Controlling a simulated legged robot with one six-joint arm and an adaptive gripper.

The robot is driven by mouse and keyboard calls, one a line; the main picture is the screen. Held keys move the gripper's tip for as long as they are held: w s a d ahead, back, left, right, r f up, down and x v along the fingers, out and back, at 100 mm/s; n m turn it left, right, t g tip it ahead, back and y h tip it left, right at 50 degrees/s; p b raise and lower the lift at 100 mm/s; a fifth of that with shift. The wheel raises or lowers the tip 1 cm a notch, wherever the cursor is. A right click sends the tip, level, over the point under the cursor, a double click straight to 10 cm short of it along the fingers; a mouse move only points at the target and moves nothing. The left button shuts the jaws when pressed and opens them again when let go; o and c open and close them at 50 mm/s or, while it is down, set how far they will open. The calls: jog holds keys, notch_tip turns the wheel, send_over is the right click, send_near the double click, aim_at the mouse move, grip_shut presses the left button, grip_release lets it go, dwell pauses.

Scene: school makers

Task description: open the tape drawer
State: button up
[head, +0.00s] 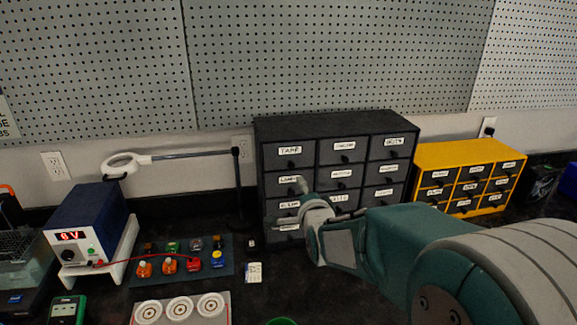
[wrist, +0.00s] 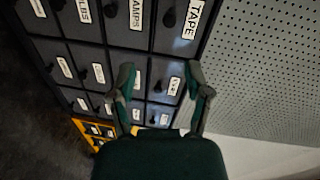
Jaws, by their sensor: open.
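The tape drawer (head: 290,155) is the top-left drawer of a dark cabinet (head: 325,124). It looks closed, with its white label and dark knob in plain view. In the wrist view the tape drawer (wrist: 183,32) is at the top right, turned on its side, with its knob (wrist: 168,18) beside the label. My gripper (head: 318,205) is in front of the cabinet's left and middle columns, lower than the tape drawer. In the wrist view my gripper (wrist: 161,76) is open and empty, its fingertips apart from the tape knob.
A yellow drawer cabinet (head: 465,152) stands to the right. A magnifier lamp (head: 127,162) and a blue power supply (head: 88,220) are at the left. Several small coloured parts lie on a mat (head: 175,280) left of the cabinet. A pegboard (head: 330,60) covers the wall behind.

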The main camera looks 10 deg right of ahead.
aim_at(291, 166)
jog(key=w, duration=0.4)
jog(key=w+m+t, duration=0.1)
jog(key=w, duration=0.3)
jog(key=w+m, duration=0.1)
jog(key=w, duration=0.3)
jog(key=shift+w+a+f, duration=0.1)
jog(key=shift+w+f, duration=0.15)
jog(key=shift+w, duration=0.15)
jog(key=shift+s, duration=0.1)
grip_shut()
